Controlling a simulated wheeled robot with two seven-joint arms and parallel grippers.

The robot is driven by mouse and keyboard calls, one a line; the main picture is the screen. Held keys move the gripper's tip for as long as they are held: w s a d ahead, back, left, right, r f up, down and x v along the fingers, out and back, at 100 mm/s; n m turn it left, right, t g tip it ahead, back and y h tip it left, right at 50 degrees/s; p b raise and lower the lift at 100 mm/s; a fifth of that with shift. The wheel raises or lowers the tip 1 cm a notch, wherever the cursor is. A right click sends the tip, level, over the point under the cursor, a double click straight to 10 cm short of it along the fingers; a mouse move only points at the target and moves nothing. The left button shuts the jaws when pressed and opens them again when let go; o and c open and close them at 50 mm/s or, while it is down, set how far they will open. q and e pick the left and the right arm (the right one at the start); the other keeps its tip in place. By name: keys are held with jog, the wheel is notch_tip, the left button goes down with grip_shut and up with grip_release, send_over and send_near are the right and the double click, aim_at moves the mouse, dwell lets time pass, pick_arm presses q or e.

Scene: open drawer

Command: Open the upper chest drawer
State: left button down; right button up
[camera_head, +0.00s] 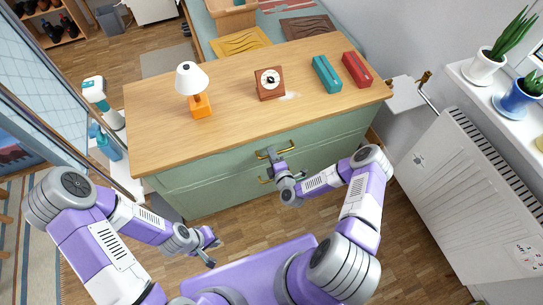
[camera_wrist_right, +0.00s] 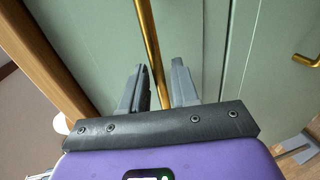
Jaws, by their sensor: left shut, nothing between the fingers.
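The green chest (camera_head: 190,187) has a wooden top and brass handles. The upper drawer's handle (camera_head: 287,149) is at the front right of centre; its front looks flush with the chest. My right gripper (camera_head: 274,160) is at this handle. In the right wrist view the brass bar of the handle (camera_wrist_right: 151,45) runs between the two fingers of my right gripper (camera_wrist_right: 160,85), closer to the left finger, with a gap showing on the right. My left gripper (camera_head: 211,249) is shut and empty, low above the floor in front of the chest, away from the handles.
On the chest top stand a lamp (camera_head: 193,85), a clock (camera_head: 269,84), a teal box (camera_head: 326,74) and a red box (camera_head: 357,69). The lower handle (camera_head: 265,180) is just below my right gripper. A white radiator (camera_head: 470,190) stands at the right.

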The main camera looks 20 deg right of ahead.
jog(key=shift+w, duration=0.35)
grip_shut()
